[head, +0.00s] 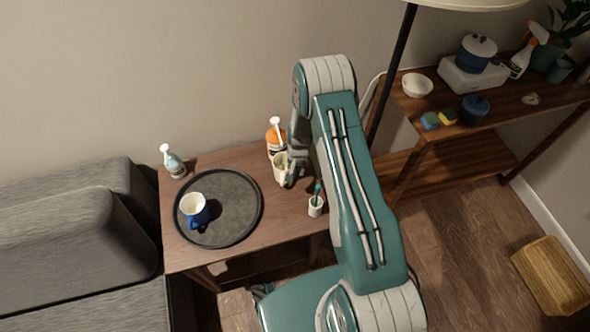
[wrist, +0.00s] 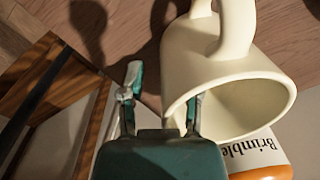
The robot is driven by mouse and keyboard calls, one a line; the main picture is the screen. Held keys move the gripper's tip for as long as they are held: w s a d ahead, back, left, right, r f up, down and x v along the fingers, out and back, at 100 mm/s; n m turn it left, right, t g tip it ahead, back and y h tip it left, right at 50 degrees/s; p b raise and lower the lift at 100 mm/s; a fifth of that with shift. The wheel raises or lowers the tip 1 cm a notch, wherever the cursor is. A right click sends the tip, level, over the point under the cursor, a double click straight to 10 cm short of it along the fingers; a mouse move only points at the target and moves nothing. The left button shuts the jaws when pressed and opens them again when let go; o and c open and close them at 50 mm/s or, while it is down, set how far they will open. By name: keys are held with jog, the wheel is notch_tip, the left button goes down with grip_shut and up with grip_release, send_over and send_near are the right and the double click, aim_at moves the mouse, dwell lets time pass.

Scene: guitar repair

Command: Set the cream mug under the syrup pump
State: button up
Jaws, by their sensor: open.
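The cream mug (head: 280,168) stands at the back right of the side table, just in front of the orange syrup bottle (head: 274,141) with its white pump (head: 276,124). In the wrist view the mug (wrist: 225,85) shows its open rim and handle, and the bottle's "Brimble" label (wrist: 255,150) is partly behind it. My gripper (head: 291,176) is at the mug's right side. In the wrist view its fingers (wrist: 161,100) are apart, one outside the mug and one overlapping its mouth. I cannot tell whether they touch the wall. The pump's nozzle is hidden from the wrist view.
A small pump bottle (head: 173,162) stands at the back left. A white cup with a toothbrush (head: 316,206) is close to my arm. A lamp pole (head: 392,75) rises behind.

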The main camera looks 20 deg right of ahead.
jog(key=s+a+r+n+t, duration=0.1)
jog(key=s+r, duration=0.2)
jog(key=r, duration=0.9)
jog(key=s+r+n+t, duration=0.1)
jog(key=s+r, duration=0.2)
jog(key=r, duration=1)
jog(key=s+a+r+n+t, duration=0.1)
jog(key=s+r, duration=0.1)
jog(key=r, duration=1)
jog(key=s+r+n, duration=0.1)
jog(key=s+r, duration=0.2)
jog(key=s, duration=0.3)
jog(key=s+a+r+n+t, duration=0.1)
jog(key=s+r, duration=0.3)
jog(key=s, duration=0.3)
jog(key=s+r+t, duration=0.1)
jog(key=s+r, duration=0.2)
jog(key=s, duration=0.4)
jog(key=shift+a+r+n+h, duration=0.2)
jog(key=shift+r+n+h, duration=0.1)
jog(key=shift+n, duration=0.1)
